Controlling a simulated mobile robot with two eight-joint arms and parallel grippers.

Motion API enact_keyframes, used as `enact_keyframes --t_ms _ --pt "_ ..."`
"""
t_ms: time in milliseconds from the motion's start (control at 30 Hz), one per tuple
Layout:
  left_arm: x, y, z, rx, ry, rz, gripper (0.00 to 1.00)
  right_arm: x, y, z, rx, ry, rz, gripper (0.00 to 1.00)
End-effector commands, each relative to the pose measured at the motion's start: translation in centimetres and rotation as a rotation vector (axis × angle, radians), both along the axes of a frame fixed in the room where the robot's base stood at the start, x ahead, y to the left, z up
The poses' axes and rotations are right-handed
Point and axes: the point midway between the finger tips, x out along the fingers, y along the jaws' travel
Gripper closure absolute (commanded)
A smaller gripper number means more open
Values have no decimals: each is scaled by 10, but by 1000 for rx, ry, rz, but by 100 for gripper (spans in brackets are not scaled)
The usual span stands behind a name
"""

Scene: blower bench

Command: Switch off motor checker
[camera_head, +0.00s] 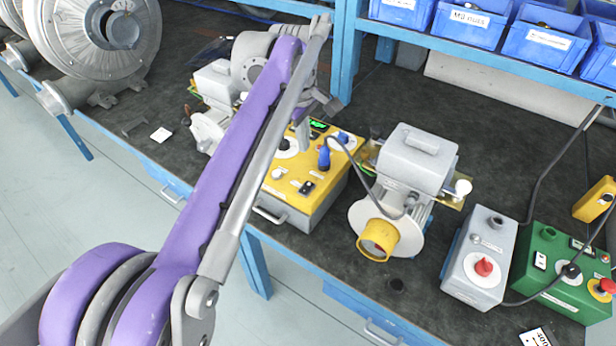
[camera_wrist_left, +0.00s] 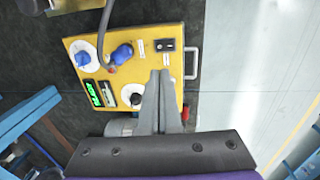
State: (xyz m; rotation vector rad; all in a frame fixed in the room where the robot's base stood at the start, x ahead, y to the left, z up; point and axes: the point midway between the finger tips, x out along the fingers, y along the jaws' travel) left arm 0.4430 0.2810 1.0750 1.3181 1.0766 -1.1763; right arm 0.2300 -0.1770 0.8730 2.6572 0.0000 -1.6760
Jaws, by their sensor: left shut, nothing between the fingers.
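A grey box with a yellow top panel (camera_head: 318,177), which looks like the motor checker, sits on the bench. It carries a lit green display (camera_head: 318,125), a blue plug (camera_head: 324,157), white dials and a small black switch (camera_head: 308,187). The left wrist view shows the yellow panel (camera_wrist_left: 142,32), the black switch (camera_wrist_left: 166,44) and the green display (camera_wrist_left: 93,93). My left gripper (camera_wrist_left: 163,75) is shut and empty, its fingertips over the panel near the switch. I cannot tell whether they touch it. In the head view my purple arm partly hides the box's left side.
A grey motor (camera_head: 408,160) with a yellow-capped end stands right of the box, a cable between them. Farther right are a grey box with a red knob (camera_head: 484,267) and a green control box (camera_head: 553,275). Blue bins (camera_head: 470,22) line the back shelf. A large blower (camera_head: 105,35) stands left.

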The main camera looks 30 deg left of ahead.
Motion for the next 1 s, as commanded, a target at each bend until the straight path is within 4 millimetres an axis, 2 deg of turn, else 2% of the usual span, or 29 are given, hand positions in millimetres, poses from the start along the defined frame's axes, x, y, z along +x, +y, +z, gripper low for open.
enact_keyframes --t_ms 167,600,800,1000 --pt "3 0 -23 0 0 0 100 -1 0 -3 0 1 0 0" --pt "14 -1 -112 0 1 -1 100 -2 0 -13 0 4 0 0" --pt "16 -1 -132 0 0 -1 100 -2 0 -14 0 5 0 0" --pt "16 -1 -137 0 0 0 100 -2 0 -15 0 5 0 0"
